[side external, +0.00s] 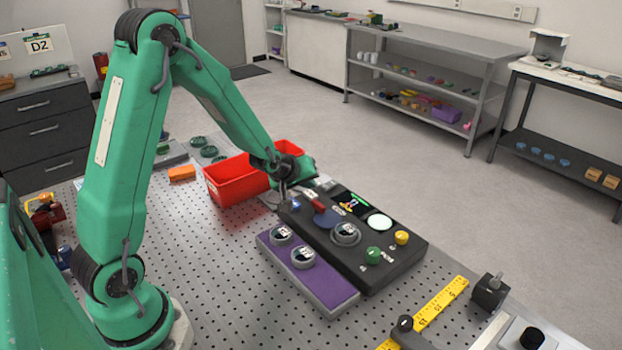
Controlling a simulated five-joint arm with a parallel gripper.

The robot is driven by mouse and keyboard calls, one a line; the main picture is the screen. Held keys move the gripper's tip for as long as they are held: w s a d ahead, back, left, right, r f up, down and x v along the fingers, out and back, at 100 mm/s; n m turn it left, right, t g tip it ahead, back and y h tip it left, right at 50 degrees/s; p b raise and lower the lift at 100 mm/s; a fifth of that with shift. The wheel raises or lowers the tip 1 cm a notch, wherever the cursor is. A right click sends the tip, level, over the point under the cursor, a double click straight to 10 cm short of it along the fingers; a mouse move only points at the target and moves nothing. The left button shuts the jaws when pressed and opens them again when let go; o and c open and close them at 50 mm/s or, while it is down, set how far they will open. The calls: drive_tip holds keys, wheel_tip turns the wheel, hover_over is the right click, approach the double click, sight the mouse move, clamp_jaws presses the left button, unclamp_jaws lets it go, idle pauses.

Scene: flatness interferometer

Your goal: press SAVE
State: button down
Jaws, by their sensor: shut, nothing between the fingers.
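The dark interferometer console (385,275) lies on the perforated bench. A green button (373,253) and a yellow button (401,237) stand at its right end. The small labels beside them are too small to read, so I cannot tell which is SAVE. The console also carries a small lit screen (353,203), a pale round disc (380,222), a blue disc (328,220) and a grey-rimmed round part (346,234). My gripper (284,194) is shut and empty at the console's far left end, apart from both buttons. Its fingertips are small and partly hidden.
A purple-topped block (325,293) with two round grey-rimmed parts sits against the console's near side. A red bin (236,182) stands behind my gripper. A yellow ruler (440,301) and a dark clamp-like block (490,292) lie to the right. Bare bench is left of the purple block.

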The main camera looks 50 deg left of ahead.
sight(308, 196)
drive_tip(key=shift+d+f, duration=0.1)
drive_tip(key=shift+f, duration=0.8)
idle(1.5)
drive_tip(key=shift+r, duration=0.9)
drive_tip(key=shift+r, duration=2.45)
